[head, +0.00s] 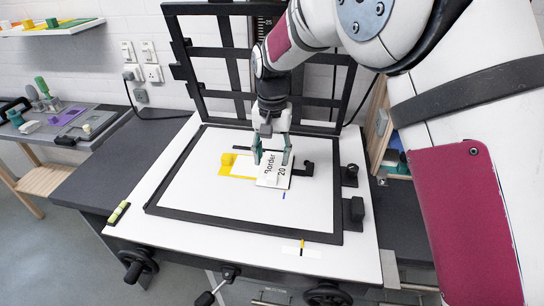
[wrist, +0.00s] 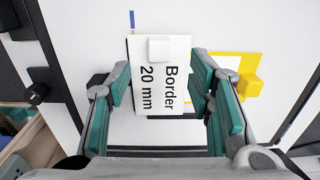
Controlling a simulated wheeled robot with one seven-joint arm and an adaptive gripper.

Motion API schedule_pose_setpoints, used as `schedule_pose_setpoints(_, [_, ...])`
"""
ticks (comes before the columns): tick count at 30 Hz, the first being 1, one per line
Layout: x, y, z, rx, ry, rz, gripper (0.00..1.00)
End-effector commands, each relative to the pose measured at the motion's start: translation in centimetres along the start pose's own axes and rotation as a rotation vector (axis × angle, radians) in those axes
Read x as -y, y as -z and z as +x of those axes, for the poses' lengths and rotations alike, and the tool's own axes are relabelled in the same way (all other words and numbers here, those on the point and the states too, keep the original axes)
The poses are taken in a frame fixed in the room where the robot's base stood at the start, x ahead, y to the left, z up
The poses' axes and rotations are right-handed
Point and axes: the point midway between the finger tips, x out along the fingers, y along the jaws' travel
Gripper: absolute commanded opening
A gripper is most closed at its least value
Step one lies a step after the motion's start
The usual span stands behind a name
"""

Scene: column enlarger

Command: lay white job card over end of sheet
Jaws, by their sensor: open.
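The white job card (head: 273,180) reads "Border 20" in the head view and lies on the white board. In the wrist view the card (wrist: 150,101) shows "Border 20 mm" and a raised white block (wrist: 159,48). My gripper (head: 272,158) is open above the card. Its fingers (wrist: 160,82) stand on either side of the card in the wrist view, with visible space between. The white sheet (head: 247,171) lies beside the yellow corner piece, at the card's left in the head view. The fingers partly hide where card and sheet meet, so I cannot tell the overlap.
The yellow corner piece (head: 226,166) and a black block (head: 307,169) flank the card on the black-framed board (head: 190,190). A black grid frame (head: 228,50) rises behind. Black knobs (head: 350,175) stand at the right.

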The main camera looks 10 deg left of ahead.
Motion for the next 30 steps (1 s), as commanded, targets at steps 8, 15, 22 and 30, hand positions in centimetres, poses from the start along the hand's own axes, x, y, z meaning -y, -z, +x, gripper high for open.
schedule_pose_setpoints(8, [0.0, 0.0, -0.9, 0.0, 0.0, 0.0, 0.47])
schedule_pose_setpoints(15, [0.0, 0.0, -1.0, 0.0, 0.0, 0.0, 0.47])
schedule_pose_setpoints(22, [0.0, 0.0, -1.3, -0.001, 0.0, 0.0, 0.47])
schedule_pose_setpoints(30, [0.1, 0.1, -5.5, -0.003, 0.003, 0.0, 0.47])
